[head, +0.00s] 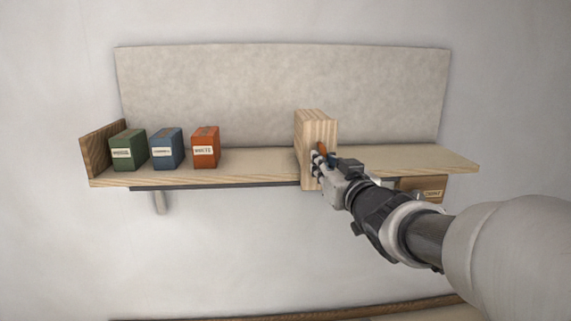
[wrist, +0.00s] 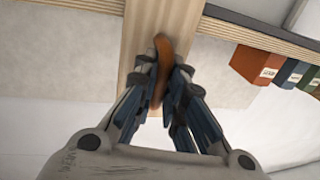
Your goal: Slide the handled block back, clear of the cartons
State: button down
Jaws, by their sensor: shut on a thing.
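The handled block (head: 315,130) is a tall light-wood block standing upright on the shelf, right of the cartons, with a clear gap between. Its orange-brown handle (wrist: 162,62) shows between my fingers in the wrist view. My gripper (head: 321,165) is shut on the handle at the block's front. The cartons are a green one (head: 128,150), a blue one (head: 167,149) and an orange one (head: 206,147), in a row at the shelf's left end. The orange carton also shows in the wrist view (wrist: 256,64). My gripper hides part of the block.
The wooden shelf (head: 255,163) has an upright end board (head: 98,150) at its left and a pale back panel (head: 270,85) behind. The shelf is bare right of the block. A brown labelled box (head: 428,188) sits below the shelf's right part.

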jog(key=c, duration=2.1)
grip_release()
jog(key=shift+f, duration=0.2)
jog(key=o, duration=0.4)
jog(key=shift+d, duration=0.2)
jog(key=shift+o, duration=0.2)
jog(key=shift+r, duration=0.15)
jog(key=s+d, duration=0.2)
jog(key=s, duration=0.9)
jog(key=shift+s, duration=0.4)
jog(key=shift+d, duration=0.15)
